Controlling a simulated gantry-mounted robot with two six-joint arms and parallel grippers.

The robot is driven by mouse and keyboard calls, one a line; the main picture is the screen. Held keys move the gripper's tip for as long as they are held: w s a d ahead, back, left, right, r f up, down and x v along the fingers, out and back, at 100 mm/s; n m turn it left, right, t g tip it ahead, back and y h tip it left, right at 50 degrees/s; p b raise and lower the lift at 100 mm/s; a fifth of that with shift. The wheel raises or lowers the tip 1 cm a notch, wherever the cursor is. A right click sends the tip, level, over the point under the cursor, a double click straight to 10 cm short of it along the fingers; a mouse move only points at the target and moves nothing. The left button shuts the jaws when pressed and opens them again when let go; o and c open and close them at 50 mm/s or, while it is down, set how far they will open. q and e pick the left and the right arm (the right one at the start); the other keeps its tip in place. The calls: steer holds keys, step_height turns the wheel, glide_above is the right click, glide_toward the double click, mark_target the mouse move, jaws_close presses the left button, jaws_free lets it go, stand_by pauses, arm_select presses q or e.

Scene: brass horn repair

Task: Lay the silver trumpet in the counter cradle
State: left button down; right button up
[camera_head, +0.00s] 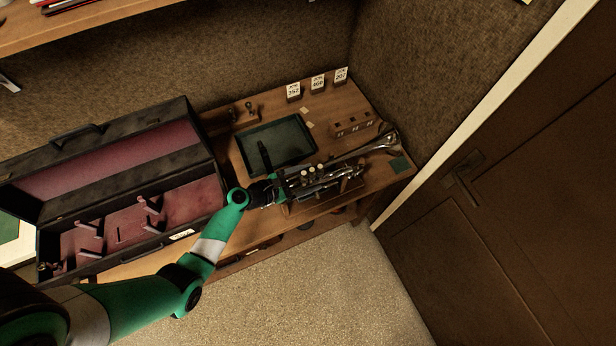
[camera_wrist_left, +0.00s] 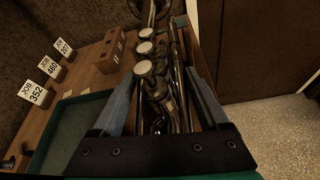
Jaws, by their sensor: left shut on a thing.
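The silver trumpet (camera_head: 328,173) is above the right part of the wooden counter, with its bell (camera_head: 385,141) toward the right wall. My left gripper (camera_head: 284,186) is shut on the trumpet near its valves. In the left wrist view the valve section (camera_wrist_left: 152,80) lies between the two fingers of the left gripper (camera_wrist_left: 160,85). A wooden piece, likely the counter cradle (camera_head: 318,205), shows under the trumpet, partly hidden by it. I cannot tell whether the trumpet touches it. My right gripper is not in view.
An open black case (camera_head: 110,165) with a red lining stands left on the counter (camera_head: 345,100). A dark green tray (camera_head: 275,142) lies behind the trumpet. Job cards (camera_head: 317,83) and a wooden block with holes (camera_head: 352,123) stand farther back. A door (camera_head: 500,200) is at right.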

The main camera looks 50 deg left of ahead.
arm_select(q)
jaws_free()
steer(key=shift+w+r, duration=0.1)
steer(key=shift+r, duration=0.05)
steer(key=shift+f, duration=0.2)
steer(key=p+v, duration=0.2)
steer(key=v, duration=0.6)
steer(key=shift+a+r, duration=0.1)
steer(key=shift+r, duration=0.1)
steer(key=p+v, duration=0.3)
steer(key=p, duration=0.4)
steer(key=shift+s, duration=0.35)
